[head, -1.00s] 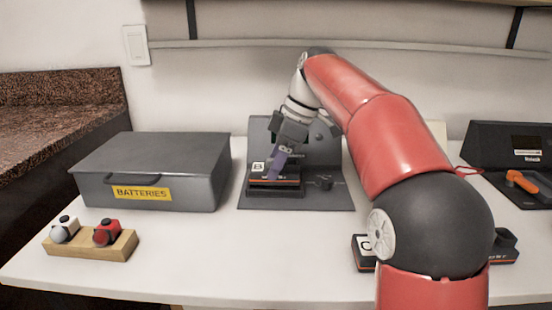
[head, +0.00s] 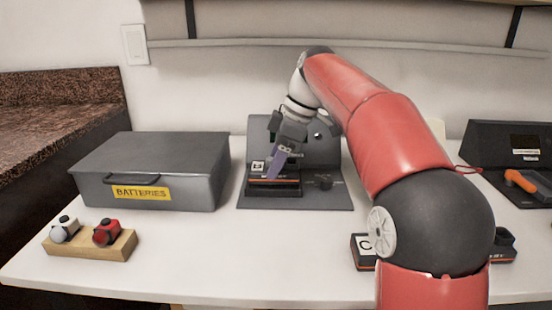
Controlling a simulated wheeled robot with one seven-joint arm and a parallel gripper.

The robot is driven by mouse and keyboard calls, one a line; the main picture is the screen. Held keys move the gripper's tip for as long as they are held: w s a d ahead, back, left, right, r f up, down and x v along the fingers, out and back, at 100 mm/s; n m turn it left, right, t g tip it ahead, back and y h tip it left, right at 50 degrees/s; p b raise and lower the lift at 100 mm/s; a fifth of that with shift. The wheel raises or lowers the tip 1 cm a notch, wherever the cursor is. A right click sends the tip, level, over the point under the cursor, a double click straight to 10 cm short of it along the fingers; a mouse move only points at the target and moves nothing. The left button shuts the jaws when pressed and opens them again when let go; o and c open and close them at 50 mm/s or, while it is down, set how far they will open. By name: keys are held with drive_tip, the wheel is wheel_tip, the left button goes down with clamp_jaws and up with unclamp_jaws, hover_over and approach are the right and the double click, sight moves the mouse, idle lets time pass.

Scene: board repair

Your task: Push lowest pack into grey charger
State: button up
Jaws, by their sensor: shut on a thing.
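The grey charger (head: 330,199) stands on the table at the centre, a flat base with an upright back panel. A dark pack with a white letter label (head: 258,166) and an orange stripe sits in the left part of its base. My gripper (head: 277,166) points down onto this pack and is shut on it; the fingers hide part of its top. I cannot tell how far the pack is seated. Another dark pack, labelled C (head: 364,245), lies on the table at the front right, partly hidden by my arm.
A grey box marked BATTERIES (head: 205,185) stands left of the charger. A wooden block (head: 90,246) holds a white and a red item at the front left. A dark station (head: 505,150) with an orange-handled tool (head: 521,181) is at the right. The front middle of the table is clear.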

drive_tip(key=shift+f+b, duration=0.5)
drive_tip(key=shift+f, duration=0.5)
idle(1.6)
drive_tip(key=o, duration=1.4)
drive_tip(key=shift+c, duration=0.2)
drive_tip(key=shift+r, duration=0.2)
drive_tip(key=shift+r+p, duration=1.35)
drive_tip(key=shift+p, duration=0.3)
